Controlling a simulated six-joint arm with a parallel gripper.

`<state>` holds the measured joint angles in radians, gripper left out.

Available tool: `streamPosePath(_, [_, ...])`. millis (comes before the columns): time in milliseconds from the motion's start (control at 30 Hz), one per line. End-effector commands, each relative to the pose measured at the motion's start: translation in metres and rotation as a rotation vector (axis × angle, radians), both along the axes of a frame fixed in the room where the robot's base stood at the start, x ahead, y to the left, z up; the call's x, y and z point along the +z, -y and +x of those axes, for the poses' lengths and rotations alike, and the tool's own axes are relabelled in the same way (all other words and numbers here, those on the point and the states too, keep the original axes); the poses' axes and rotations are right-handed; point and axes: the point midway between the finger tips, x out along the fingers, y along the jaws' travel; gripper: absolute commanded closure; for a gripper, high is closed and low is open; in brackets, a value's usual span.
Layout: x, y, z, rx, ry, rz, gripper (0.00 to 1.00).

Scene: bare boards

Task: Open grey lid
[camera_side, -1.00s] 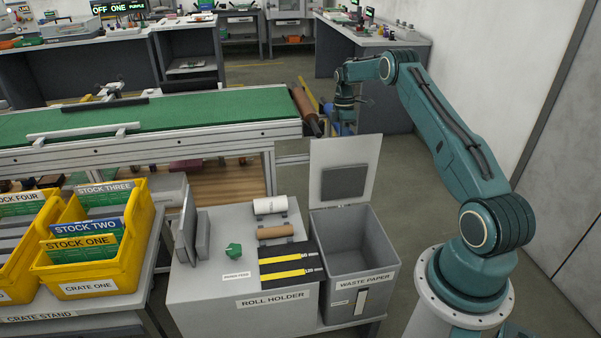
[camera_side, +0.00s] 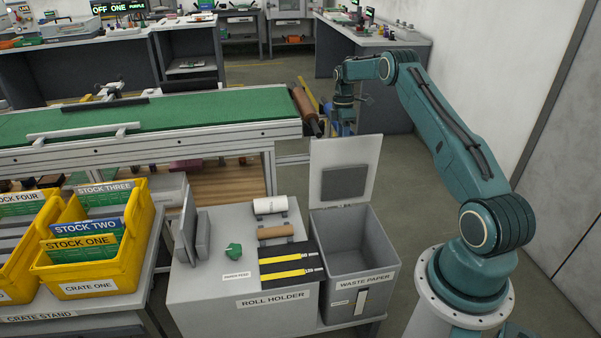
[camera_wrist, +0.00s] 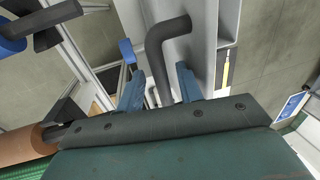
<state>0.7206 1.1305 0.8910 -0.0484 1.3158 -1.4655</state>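A light grey lid (camera_side: 340,152) with a dark grey panel stands upright at the back of the grey bin labelled WASTE PAPER (camera_side: 384,262). The bin's top is uncovered. My gripper (camera_side: 343,128) is behind the lid, near its top edge, by the end of the conveyor. In the wrist view my gripper (camera_wrist: 160,88) has its two blue fingers apart. A dark bent bar (camera_wrist: 157,65) shows between them, in front of a light grey surface (camera_wrist: 200,40). I see gaps beside the bar and cannot tell whether anything touches.
The conveyor (camera_side: 200,112) ends in a brown roller (camera_side: 305,108) just left of my gripper; a brown roller also shows in the wrist view (camera_wrist: 25,143). The roll holder (camera_side: 210,285) stands left of the bin. Yellow crates (camera_side: 110,265) are farther left.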

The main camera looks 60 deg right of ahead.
Motion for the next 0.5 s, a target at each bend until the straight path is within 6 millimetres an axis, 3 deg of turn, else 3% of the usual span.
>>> streamPosePath(500, [0.056,0.008,0.009,0.004,0.003,0.001,0.64])
